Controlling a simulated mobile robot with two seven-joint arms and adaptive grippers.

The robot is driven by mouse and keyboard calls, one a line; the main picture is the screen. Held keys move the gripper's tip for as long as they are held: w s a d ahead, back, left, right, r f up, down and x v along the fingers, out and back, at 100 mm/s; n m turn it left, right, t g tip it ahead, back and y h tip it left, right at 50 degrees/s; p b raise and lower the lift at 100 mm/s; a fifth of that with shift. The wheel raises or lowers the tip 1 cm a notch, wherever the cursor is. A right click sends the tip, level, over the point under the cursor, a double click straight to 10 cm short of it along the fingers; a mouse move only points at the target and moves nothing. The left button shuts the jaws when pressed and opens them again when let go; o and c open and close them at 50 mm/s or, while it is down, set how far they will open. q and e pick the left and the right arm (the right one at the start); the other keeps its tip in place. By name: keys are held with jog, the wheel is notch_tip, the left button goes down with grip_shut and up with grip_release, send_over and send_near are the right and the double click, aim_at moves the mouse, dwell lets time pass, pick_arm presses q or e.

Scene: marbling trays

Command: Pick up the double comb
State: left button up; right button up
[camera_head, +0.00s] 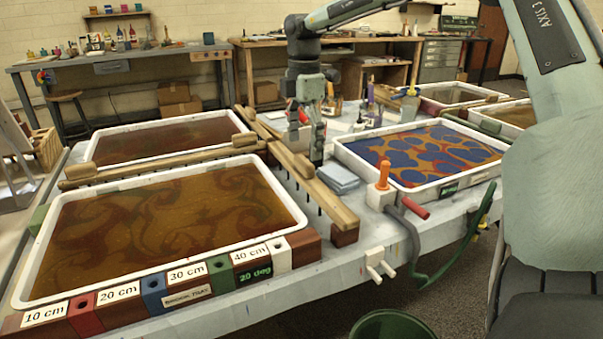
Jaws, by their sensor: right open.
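The double comb (318,193) appears to be the long pair of wooden bars with dark teeth along its edge. It lies slantwise on the table between the front left tray and the blue-and-orange tray, its near end on a reddish wooden block. My right gripper (311,152) reaches in from the upper right and points down over the comb's middle part. It is open. Its fingers hide part of the comb, and I cannot tell whether they touch it. My left gripper is out of view.
The front left tray (290,198) holds brown marbled liquid; the right tray (345,157) holds a blue-and-orange pattern. Bottles (371,98) stand behind. Another wooden bar (160,168) separates the left trays.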

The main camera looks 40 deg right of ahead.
aim_at(304, 159)
notch_tip(304, 159, down, 5)
jog(key=shift+r+p, duration=0.1)
jog(key=shift+p, duration=0.25)
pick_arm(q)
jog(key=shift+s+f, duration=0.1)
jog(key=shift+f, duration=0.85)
pick_arm(e)
jog(key=shift+w, duration=0.1)
jog(key=c, duration=1.1)
